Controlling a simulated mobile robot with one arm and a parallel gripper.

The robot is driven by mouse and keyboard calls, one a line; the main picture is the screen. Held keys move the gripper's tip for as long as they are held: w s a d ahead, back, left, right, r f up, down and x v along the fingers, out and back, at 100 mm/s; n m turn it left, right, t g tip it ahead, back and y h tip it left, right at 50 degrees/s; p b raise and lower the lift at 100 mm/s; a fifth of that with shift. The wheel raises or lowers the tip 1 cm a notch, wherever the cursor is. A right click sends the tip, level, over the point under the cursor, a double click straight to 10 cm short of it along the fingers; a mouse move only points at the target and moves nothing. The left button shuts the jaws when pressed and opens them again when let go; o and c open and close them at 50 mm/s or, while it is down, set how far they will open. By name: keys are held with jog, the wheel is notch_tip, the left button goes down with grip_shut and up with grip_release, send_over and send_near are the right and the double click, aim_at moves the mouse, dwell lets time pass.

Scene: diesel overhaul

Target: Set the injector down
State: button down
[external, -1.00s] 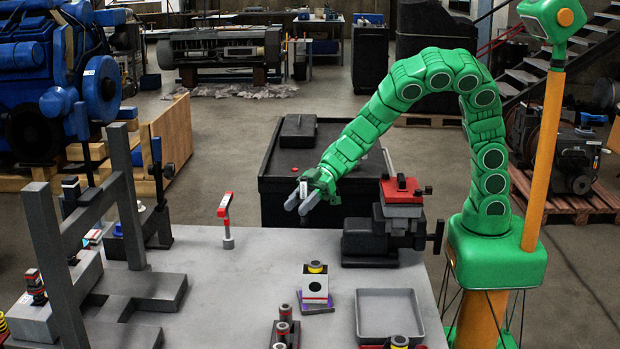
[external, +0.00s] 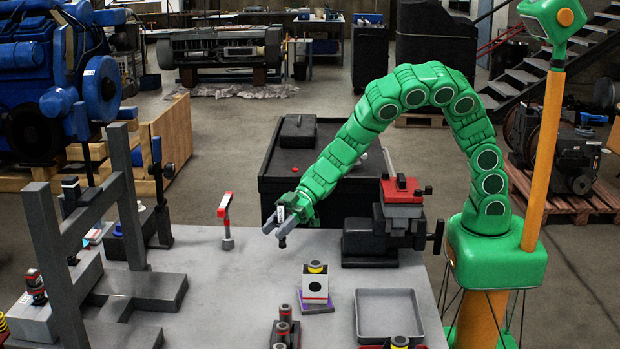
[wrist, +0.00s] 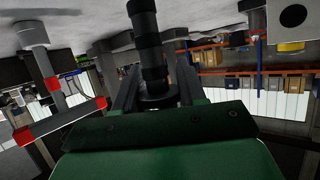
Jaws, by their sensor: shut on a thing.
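My gripper (external: 276,231) is shut on the injector, a dark ribbed cylinder (wrist: 148,45) that stands between the two fingers in the wrist view. In the external view only its dark lower end (external: 282,242) shows below the fingers; the rest is hidden by the gripper. The injector hangs over the far edge of the grey workbench (external: 255,285). I cannot tell how large the gap to the bench top is.
A red-topped post (external: 226,220) stands left of my gripper and a vise (external: 385,235) stands to the right. Nearer are a white block with a yellow ring (external: 316,285), a rack of dark cylinders (external: 284,330) and a grey tray (external: 388,341).

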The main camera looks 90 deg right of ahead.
jog(key=shift+w+f, duration=0.15)
jog(key=shift+f, duration=1.55)
jog(key=shift+f, duration=0.15)
jog(key=c, duration=0.6)
grip_release()
jog(key=shift+c, duration=0.2)
jog(key=v, duration=1.2)
